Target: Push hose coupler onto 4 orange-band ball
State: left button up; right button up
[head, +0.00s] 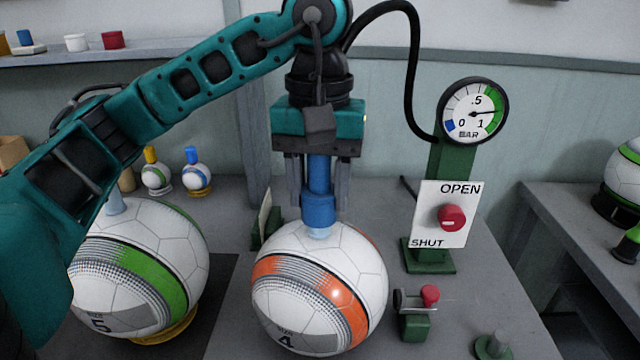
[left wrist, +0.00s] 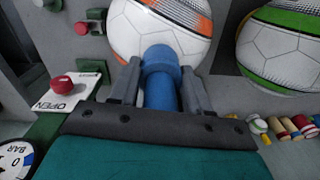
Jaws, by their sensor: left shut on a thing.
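The white ball with an orange band (head: 318,290), marked size 4, sits on the table in the middle of the head view. It also shows at the top of the left wrist view (left wrist: 155,35). My left gripper (head: 319,190) is shut on the blue hose coupler (head: 318,208) and points down above the ball. The coupler is upright, with its lower end at the ball's top; whether it is fully seated I cannot tell. In the left wrist view the coupler (left wrist: 160,75) lies between the two fingers. My right gripper is not in view.
A white ball with a green band (head: 140,265), marked 5, stands at left on a yellow ring. A pressure gauge (head: 474,112) is on a green post at right. Below it is an OPEN/SHUT plate with a red knob (head: 452,218). A small green bracket with a red knob (head: 430,295) stands right of the ball.

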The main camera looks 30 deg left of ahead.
pick_arm(q)
jog(key=shift+r+p, duration=1)
jog(key=shift+r, duration=0.3)
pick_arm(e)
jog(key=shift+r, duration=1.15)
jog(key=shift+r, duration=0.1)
pick_arm(q)
jog(key=shift+f+b, duration=1.25)
jog(key=shift+f, duration=0.3)
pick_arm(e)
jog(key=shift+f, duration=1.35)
pick_arm(q)
jog(key=shift+s+d+f, duration=0.1)
jog(key=shift+d+f, duration=0.1)
jog(key=shift+f, duration=0.1)
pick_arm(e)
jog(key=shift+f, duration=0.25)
pick_arm(q)
jog(key=o, duration=1.1)
jog(key=shift+b, duration=0.3)
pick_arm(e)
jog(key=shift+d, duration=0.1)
pick_arm(q)
jog(key=shift+o, duration=0.2)
